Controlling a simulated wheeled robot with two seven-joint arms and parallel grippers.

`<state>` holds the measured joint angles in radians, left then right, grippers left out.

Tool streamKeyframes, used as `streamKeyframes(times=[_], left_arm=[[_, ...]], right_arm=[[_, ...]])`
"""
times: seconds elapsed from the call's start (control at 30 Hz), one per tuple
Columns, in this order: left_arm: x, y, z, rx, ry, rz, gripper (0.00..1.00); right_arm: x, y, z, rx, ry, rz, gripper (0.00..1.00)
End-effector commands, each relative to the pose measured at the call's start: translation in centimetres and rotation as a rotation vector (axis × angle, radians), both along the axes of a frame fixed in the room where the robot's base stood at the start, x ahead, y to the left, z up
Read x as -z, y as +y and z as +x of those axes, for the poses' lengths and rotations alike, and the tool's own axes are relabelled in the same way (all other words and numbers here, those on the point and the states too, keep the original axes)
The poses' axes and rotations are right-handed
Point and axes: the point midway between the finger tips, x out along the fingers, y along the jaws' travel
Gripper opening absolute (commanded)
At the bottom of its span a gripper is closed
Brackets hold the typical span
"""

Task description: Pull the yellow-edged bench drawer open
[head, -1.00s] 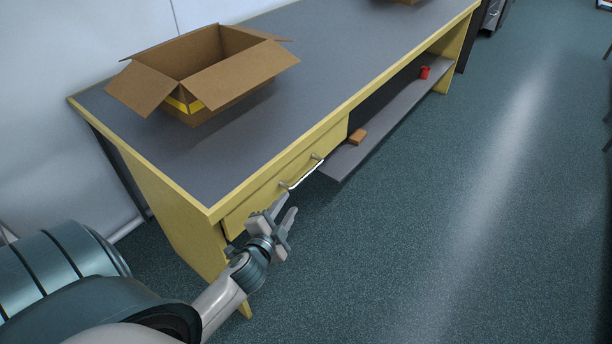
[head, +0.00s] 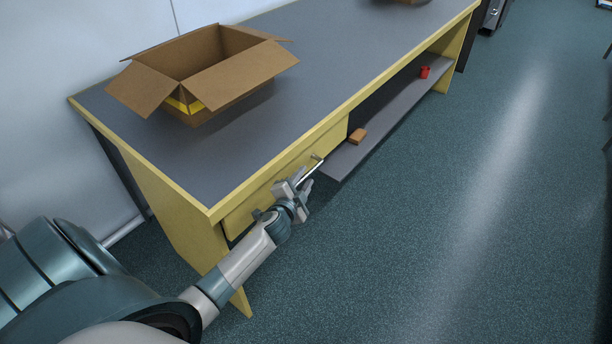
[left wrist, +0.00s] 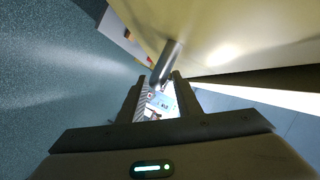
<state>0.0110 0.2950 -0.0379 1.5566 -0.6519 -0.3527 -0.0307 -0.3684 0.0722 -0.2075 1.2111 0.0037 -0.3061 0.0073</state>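The yellow-edged drawer (head: 262,198) is in the near end of the bench front and looks shut. Its metal bar handle (head: 314,168) is partly hidden behind my left gripper (head: 302,186). In the left wrist view the handle (left wrist: 167,60) reaches to the tips of the left gripper (left wrist: 160,84). The two fingers stand apart, with the bar at the gap between their tips. I cannot tell whether either finger touches it. My right gripper is not in view.
An open cardboard box (head: 202,72) stands on the grey bench top (head: 190,150). An orange-brown block (head: 358,136) and a red mug-like object (head: 424,72) sit on the lower shelf (head: 385,125). The floor (head: 430,240) in front is clear.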

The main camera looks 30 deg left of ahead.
Motion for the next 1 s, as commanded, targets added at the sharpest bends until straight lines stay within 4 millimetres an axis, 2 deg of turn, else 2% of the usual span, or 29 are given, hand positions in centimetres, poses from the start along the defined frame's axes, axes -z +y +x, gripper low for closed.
streamKeyframes(times=[0.2, 0.57, 0.7, 1.0], left_arm=[[0.4, 0.4, 1.7, 0.001, 0.0, -0.001, 0.31], [0.5, 0.5, 2.0, 0.0, 0.001, -0.001, 0.31], [0.5, 0.5, 2.0, 0.0, 0.001, -0.001, 0.0], [0.5, 0.5, 2.0, 0.0, 0.001, -0.001, 0.0]], right_arm=[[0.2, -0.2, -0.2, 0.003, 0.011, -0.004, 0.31], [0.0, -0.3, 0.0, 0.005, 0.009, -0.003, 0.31], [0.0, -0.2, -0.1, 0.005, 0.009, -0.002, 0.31], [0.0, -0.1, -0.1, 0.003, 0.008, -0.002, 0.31]])
